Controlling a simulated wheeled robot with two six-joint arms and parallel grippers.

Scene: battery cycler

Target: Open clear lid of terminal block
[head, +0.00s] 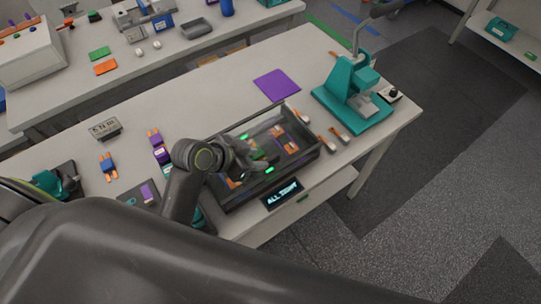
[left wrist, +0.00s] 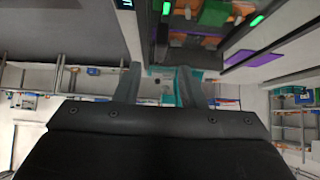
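The terminal block is a dark-framed box (head: 315,150) on the near edge of the white table in the head view. It has clear, see-through faces, with orange, green and purple parts showing inside. Whether its clear lid is raised cannot be told. My left gripper (head: 250,155) is over the left part of the box and partly hides it. In the left wrist view its two fingers (left wrist: 160,88) stand apart, with no held thing visible between them. Part of the box, with green lights and purple strips, shows close above the fingers. My right gripper is not in view.
A teal press (head: 355,95) stands right of the box, with orange-tipped pieces between them. A purple mat (head: 277,85) lies behind. A small display (head: 283,193) is at the table's front edge. Blue and purple connectors (head: 107,165) lie left.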

